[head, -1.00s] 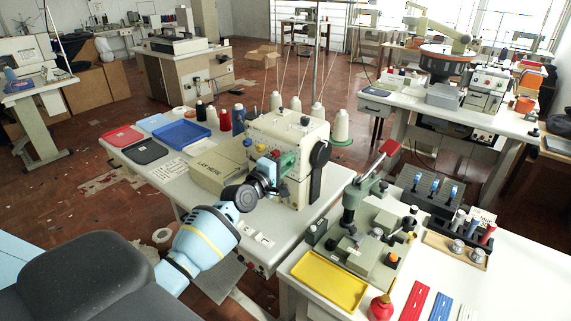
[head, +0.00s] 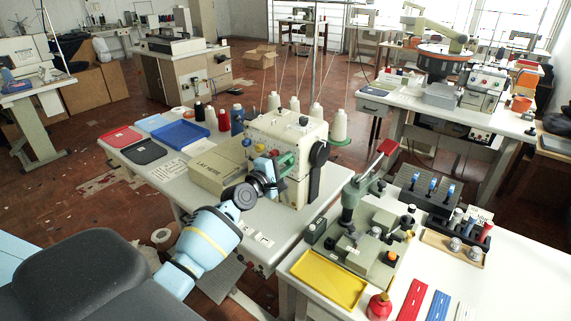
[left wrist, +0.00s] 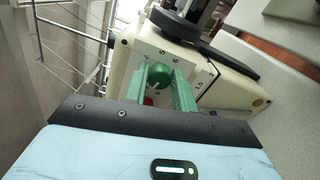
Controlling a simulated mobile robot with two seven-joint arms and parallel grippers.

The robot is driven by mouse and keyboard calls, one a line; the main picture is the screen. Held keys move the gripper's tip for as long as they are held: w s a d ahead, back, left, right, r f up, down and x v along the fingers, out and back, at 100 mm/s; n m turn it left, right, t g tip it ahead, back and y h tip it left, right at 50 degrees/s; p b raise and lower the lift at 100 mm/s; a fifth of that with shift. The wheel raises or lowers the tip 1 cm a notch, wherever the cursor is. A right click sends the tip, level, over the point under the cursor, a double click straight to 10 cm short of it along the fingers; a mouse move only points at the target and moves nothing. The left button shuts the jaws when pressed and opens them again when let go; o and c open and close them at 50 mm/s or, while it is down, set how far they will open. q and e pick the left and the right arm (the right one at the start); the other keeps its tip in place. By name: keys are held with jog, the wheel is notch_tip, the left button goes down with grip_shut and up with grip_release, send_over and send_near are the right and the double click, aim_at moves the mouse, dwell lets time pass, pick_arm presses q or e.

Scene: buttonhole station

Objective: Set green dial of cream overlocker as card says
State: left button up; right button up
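The cream overlocker (head: 297,135) stands on the white table. Yellow and blue dials (head: 247,142) show on its front in the head view. My left gripper (head: 283,160) is at the overlocker's front. In the left wrist view, the green dial (left wrist: 159,76) sits between the fingertips of my left gripper (left wrist: 160,83), which appear to touch it on both sides. Printed digits surround it, and a white mark shows on it. A bit of red shows below it between the fingers. A white card (head: 169,169) with small unreadable print lies left of the overlocker. My right gripper is out of view.
A box marked LAY HERE (head: 218,168) stands left of the overlocker. Red, black and blue trays (head: 181,134) lie behind it to the left. Thread cones (head: 339,125) stand behind. A second table at right holds a green machine (head: 365,215) and a yellow tray (head: 330,279).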

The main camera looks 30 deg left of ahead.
pick_arm(q)
jog(key=o, duration=0.4)
jog(key=shift+s+a+p, duration=0.15)
jog(key=shift+s+p, duration=0.05)
jog(key=shift+s, duration=1.75)
jog(key=shift+s+a+p, duration=0.15)
jog(key=shift+s+p, duration=0.05)
jog(key=shift+s, duration=1.75)
